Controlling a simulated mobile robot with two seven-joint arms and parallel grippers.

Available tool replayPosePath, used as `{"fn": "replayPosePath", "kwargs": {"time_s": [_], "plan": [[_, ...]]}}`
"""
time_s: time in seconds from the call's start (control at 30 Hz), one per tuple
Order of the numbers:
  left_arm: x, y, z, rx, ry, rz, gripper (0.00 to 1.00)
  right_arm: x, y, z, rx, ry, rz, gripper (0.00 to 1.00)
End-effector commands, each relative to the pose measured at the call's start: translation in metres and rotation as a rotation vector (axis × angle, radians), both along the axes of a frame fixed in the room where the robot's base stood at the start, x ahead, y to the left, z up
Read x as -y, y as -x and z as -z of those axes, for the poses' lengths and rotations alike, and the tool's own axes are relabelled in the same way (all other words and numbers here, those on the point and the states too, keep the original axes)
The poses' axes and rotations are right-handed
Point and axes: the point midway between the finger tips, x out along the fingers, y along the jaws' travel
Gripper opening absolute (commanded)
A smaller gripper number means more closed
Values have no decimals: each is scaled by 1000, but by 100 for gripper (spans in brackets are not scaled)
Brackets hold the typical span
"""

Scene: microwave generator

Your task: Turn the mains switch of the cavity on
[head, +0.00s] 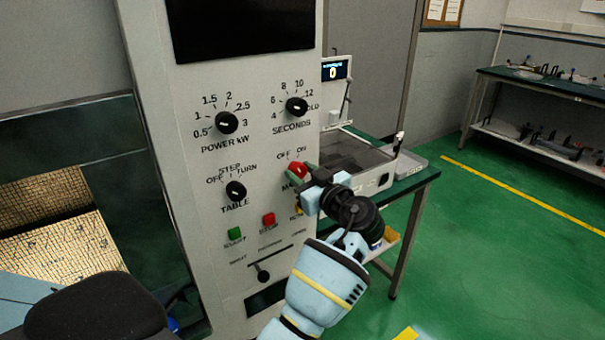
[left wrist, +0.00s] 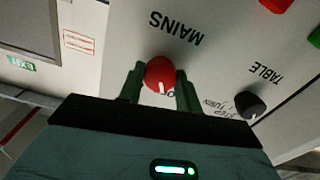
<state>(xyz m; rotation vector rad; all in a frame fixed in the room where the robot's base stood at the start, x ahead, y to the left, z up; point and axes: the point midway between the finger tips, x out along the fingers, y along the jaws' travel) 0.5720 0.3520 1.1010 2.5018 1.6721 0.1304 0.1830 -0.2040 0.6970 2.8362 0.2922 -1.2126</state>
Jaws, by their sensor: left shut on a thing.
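The mains switch (head: 297,168) is a red round knob on the grey front panel, below the OFF and ON marks. My left gripper (head: 303,178) reaches it from the lower right and is shut on it. In the left wrist view, the red knob (left wrist: 159,73) sits between the two green fingers (left wrist: 160,86), one on each side. A white pointer line shows on the knob toward the OFF/ON side. The fingers hide part of those marks, and I cannot tell which mark it points at. My right gripper is not in view.
The black TABLE knob (head: 236,191), POWER knob (head: 226,122) and SECONDS knob (head: 297,107) are nearby on the panel. Green (head: 235,234) and red (head: 268,219) buttons sit below. A green-topped table (head: 415,180) with a device stands right, behind my arm.

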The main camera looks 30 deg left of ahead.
Motion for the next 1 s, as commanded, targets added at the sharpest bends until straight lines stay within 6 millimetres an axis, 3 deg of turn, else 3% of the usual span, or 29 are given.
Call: {"fn": "replayPosePath", "kwargs": {"time_s": [0.37, 1.0], "plan": [[0, 0, -1, -101, -43, 0, 11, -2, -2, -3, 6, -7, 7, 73], [-1, -1, -5, -627, -264, -1, 11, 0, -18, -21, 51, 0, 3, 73]]}}
